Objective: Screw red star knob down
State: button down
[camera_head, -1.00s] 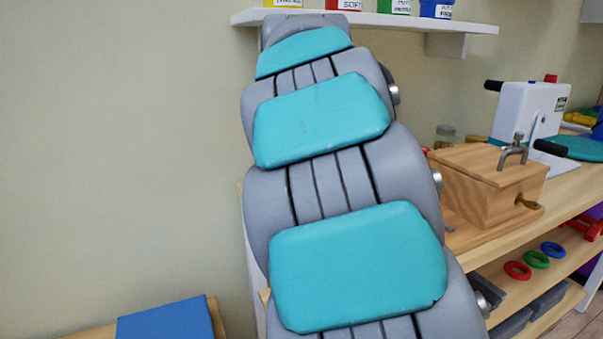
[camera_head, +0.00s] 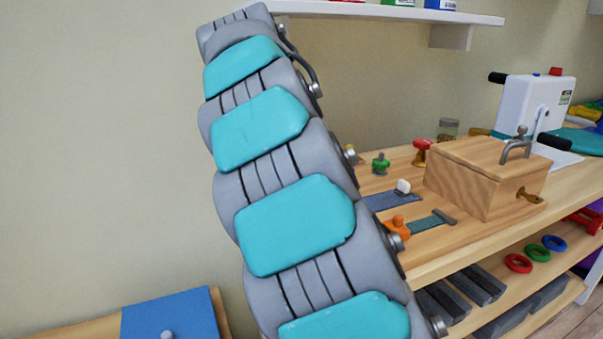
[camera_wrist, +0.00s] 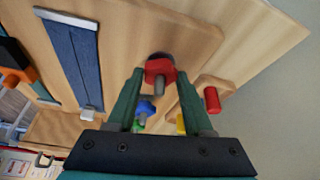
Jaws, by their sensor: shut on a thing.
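In the wrist view, my gripper (camera_wrist: 160,76) has its two green fingers on either side of the red star knob (camera_wrist: 160,70). It is shut on the knob. A short grey metal piece shows at the knob's near side. The wooden board (camera_wrist: 125,30) lies behind it. How far the knob is down its thread cannot be told. In the head view, my arm's grey and teal links hide the gripper, and I cannot make out the held knob there.
Another red piece (camera_wrist: 212,100) is right of the fingers; blue (camera_wrist: 145,108) and yellow (camera_wrist: 181,123) parts show between them. A blue strap (camera_wrist: 72,55) lies left. In the head view, a green knob (camera_head: 380,163), an orange knob (camera_head: 396,226) and a wooden box (camera_head: 485,175) occupy the bench.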

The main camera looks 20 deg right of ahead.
jog(key=shift+w+r+m+g, duration=0.15)
jog(key=shift+m+g, duration=0.35)
jog(key=shift+m, duration=0.7)
jog(key=shift+c, duration=1.4)
grip_release()
